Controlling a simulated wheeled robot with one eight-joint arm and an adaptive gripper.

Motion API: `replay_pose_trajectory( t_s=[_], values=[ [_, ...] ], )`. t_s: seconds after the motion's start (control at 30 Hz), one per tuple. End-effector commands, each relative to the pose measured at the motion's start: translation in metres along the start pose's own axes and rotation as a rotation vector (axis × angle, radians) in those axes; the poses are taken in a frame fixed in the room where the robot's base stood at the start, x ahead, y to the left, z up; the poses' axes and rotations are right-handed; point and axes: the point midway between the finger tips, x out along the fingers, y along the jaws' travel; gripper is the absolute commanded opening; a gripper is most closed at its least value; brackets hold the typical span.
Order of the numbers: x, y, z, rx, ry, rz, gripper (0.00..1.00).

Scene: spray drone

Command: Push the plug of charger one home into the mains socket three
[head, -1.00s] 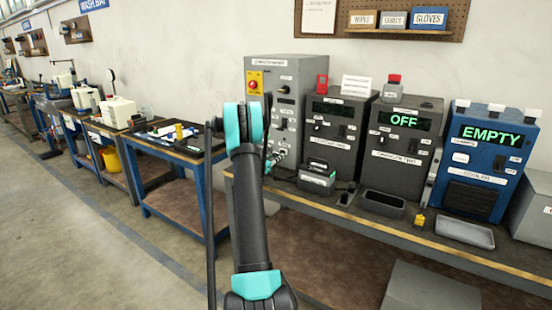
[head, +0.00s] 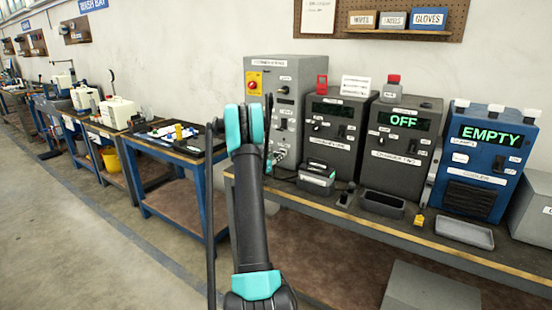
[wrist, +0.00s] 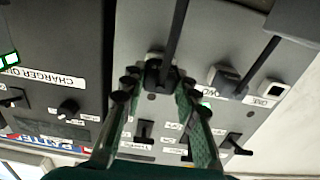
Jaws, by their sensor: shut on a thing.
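In the wrist view my gripper (wrist: 158,88) is shut on a black plug (wrist: 158,73), one finger on each side. A black cable runs up from the plug. The plug is at a pale socket (wrist: 155,57) on the grey mains panel (wrist: 145,25); the fingers hide its front, so I cannot tell how deep it sits. This socket's label is hidden. A second black plug with a cable is at the middle socket (wrist: 224,75). The socket beside the label ONE (wrist: 275,90) looks empty. Charger one (wrist: 45,55) is at the left. In the head view my arm hides most of my gripper.
The grey mains cabinet (head: 262,72) stands on the bench (head: 430,238), with charger one (head: 332,143), charger two (head: 400,150) and the blue cooler (head: 482,165) to its right. Switches stick out near my fingers. The second cable crosses the panel close to my gripper.

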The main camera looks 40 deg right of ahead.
Motion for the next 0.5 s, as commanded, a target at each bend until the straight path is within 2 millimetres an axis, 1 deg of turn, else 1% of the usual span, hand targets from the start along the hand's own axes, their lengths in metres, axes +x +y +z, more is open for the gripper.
replay_pose_trajectory(
  t_s=[0.5],
  values=[
    [0.012,0.001,0.0,0.0,0.0,0.001,0.0]
  ],
)
